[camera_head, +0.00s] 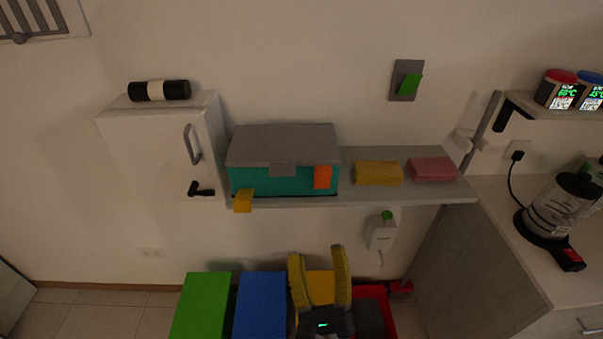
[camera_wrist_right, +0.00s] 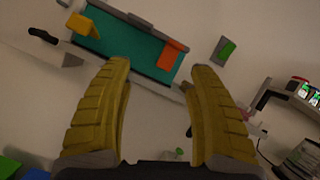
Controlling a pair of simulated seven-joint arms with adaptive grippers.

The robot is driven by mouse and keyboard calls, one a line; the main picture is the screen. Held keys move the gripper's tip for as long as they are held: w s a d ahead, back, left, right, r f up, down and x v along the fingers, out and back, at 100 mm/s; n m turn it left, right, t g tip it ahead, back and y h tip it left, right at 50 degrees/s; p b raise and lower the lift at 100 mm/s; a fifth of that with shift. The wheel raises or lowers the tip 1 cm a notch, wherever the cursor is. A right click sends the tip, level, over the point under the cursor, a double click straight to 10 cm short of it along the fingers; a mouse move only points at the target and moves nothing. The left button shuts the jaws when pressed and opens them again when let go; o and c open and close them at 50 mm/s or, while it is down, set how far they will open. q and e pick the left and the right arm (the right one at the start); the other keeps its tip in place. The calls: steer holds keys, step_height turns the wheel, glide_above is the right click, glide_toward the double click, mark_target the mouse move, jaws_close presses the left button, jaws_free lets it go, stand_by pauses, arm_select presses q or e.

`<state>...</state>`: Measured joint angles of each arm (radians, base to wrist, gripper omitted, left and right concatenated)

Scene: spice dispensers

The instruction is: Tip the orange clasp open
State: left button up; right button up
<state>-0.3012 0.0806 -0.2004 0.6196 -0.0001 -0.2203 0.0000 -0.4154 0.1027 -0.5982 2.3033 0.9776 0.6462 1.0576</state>
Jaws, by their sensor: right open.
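The orange clasp (camera_head: 322,177) lies flat against the front of a teal box (camera_head: 270,180) with a grey lid (camera_head: 285,145), near its right end. The lid looks shut. A yellow clasp (camera_head: 243,201) at the box's left end sticks out and hangs lower than the orange one. My right gripper (camera_head: 317,254) is open and empty, below and in front of the shelf, apart from the box. In the right wrist view, the orange clasp (camera_wrist_right: 171,54) shows beyond the open fingers (camera_wrist_right: 160,68), nearer the right fingertip. My left gripper is not in view.
The box stands on a wall shelf (camera_head: 400,197), with a yellow block (camera_head: 378,173) and a pink block (camera_head: 432,169) to its right. A white cabinet (camera_head: 155,140) stands left. Green (camera_head: 202,305) and blue (camera_head: 260,305) bins are low beside my right gripper.

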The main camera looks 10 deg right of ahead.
mark_target(324, 176)
steer(key=w+d+r+m, duration=0.1)
steer(key=w+r+m, duration=0.1)
steer(key=w, duration=0.3)
steer(key=w+d+r+m+h, duration=0.1)
steer(key=w+d+r+m, duration=0.1)
steer(key=w, duration=0.3)
steer(key=w+d+r+m+h, duration=0.1)
steer(key=w+d+r, duration=0.1)
steer(key=w, duration=0.3)
steer(key=shift+w+r+m, duration=0.4)
steer(key=shift+r, duration=0.3)
jaws_close()
steer(key=shift+r, duration=0.1)
stand_by(1.0)
